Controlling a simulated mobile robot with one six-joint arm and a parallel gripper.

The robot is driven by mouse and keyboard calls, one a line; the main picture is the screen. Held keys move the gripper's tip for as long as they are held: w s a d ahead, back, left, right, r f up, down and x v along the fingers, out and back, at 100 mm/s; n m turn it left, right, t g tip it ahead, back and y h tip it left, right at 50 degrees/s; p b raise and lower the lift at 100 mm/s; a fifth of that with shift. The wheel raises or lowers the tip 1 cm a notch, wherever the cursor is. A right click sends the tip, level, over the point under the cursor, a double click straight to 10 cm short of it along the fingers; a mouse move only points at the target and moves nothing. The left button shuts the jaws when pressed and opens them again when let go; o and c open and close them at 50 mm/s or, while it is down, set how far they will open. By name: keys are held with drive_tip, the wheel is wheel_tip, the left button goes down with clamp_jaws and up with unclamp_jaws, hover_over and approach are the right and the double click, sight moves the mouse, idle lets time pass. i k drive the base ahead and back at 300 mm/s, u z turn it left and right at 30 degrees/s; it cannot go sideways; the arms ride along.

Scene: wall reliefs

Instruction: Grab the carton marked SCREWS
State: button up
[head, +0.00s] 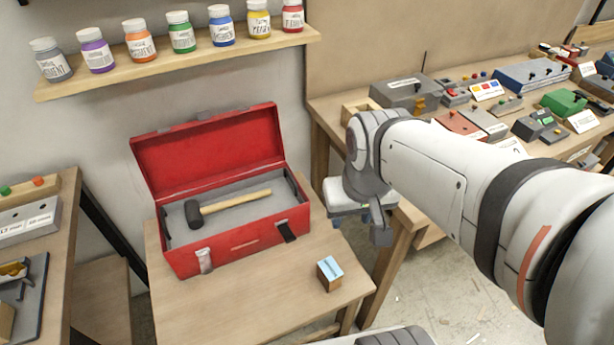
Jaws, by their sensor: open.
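A small brown carton (329,274) with a light blue label on top stands on the small wooden table (245,305), near its right front corner. The writing on the label is too small to read, so I cannot confirm that it says SCREWS. My gripper (362,226) is open at the end of my arm, pointing down. In the picture it is above and to the right of the carton, apart from it. Its fingers are only partly visible, and nothing shows between them.
An open red toolbox (240,237) holding a hammer (228,207) takes up the table's back part. A shelf (185,68) of paint jars hangs above. A cluttered workbench (325,115) stands right, another bench (62,240) left. The table front is clear.

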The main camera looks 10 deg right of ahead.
sight(329, 274)
drive_tip(key=u, duration=0.65)
drive_tip(key=k, duration=1.15)
drive_tip(key=z, duration=0.65)
drive_tip(key=i, duration=1)
drive_tip(key=z, duration=0.05)
